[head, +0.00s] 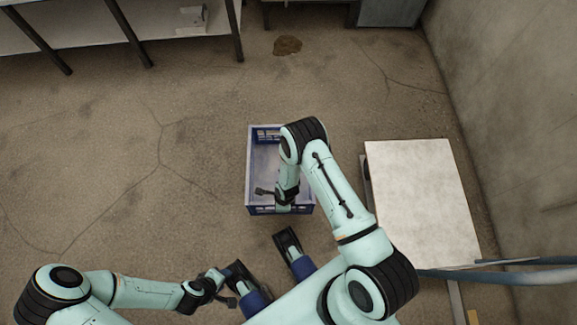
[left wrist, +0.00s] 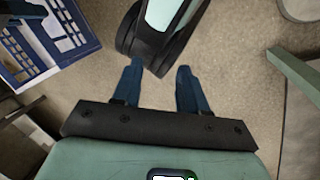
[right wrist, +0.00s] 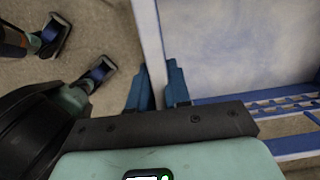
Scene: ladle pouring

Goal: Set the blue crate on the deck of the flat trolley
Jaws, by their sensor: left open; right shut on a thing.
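The blue crate (head: 249,165), open-topped with a pale inside, is in the middle of the head view; I cannot tell whether it rests on the floor or is slightly raised. It also shows in the right wrist view (right wrist: 230,45) and at the upper left of the left wrist view (left wrist: 36,50). My right gripper (right wrist: 157,88) is shut on the crate's wall, one finger on each side of it. My left gripper (head: 216,277) is open and empty, apart from the crate, its fingers spread in the left wrist view (left wrist: 158,82). The flat trolley (head: 420,195) has a bare pale deck, right of the crate.
A grey wall (head: 500,110) stands close to the trolley's right side. Blue bars (head: 520,270) cross near the trolley's front end. A long shelf or bench (head: 90,30) stands at the upper left. A dark stain (head: 287,46) marks the floor. Floor left of the crate is clear.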

